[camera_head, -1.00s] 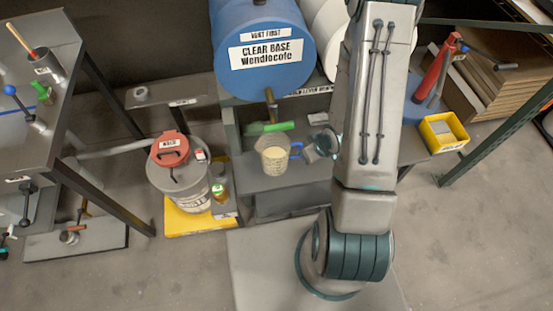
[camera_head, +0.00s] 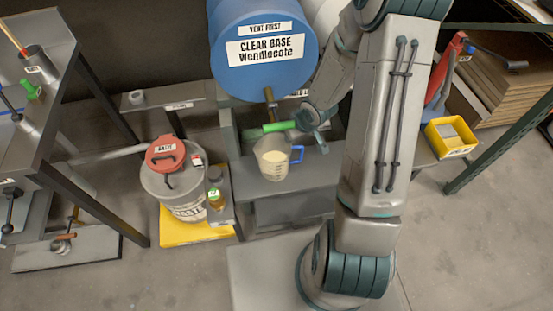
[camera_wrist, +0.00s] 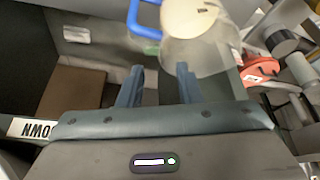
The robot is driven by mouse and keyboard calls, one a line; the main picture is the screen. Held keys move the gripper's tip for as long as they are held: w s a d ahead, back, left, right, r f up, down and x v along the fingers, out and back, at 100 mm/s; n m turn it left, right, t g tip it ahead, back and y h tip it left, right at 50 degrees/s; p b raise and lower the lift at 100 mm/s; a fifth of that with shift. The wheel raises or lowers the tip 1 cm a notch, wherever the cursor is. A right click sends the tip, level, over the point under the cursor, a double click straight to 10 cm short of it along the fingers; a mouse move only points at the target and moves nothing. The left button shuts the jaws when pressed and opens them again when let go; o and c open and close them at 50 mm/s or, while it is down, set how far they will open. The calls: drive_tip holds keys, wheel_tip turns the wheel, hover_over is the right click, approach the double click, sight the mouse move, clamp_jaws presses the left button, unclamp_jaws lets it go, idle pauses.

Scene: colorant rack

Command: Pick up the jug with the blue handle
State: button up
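The clear jug (camera_head: 272,160) stands upright on a grey shelf below the blue drum's tap, with pale cream liquid in it. Its blue handle (camera_head: 297,154) points right. My gripper (camera_head: 314,122) is up and to the right of the jug, close to the right end of the green tap lever (camera_head: 280,127); whether they touch is unclear. In the wrist view my gripper (camera_wrist: 160,70) is open, with nothing between its fingers. The jug (camera_wrist: 200,35) shows beyond the right finger, and the blue handle (camera_wrist: 142,22) is beyond the fingertips, apart from them.
The blue drum (camera_head: 262,80), labelled Clear Base, overhangs behind the jug. A waste pail (camera_head: 170,190) with a red lid (camera_head: 166,152) and a small amber bottle (camera_head: 215,198) stand to the left. A yellow bin (camera_head: 449,137) is on the right. A dark-topped bench is at far left.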

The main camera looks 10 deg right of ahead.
drive_tip(key=shift+b+x, duration=0.55)
drive_tip(key=shift+x, duration=2.05)
clamp_jaws()
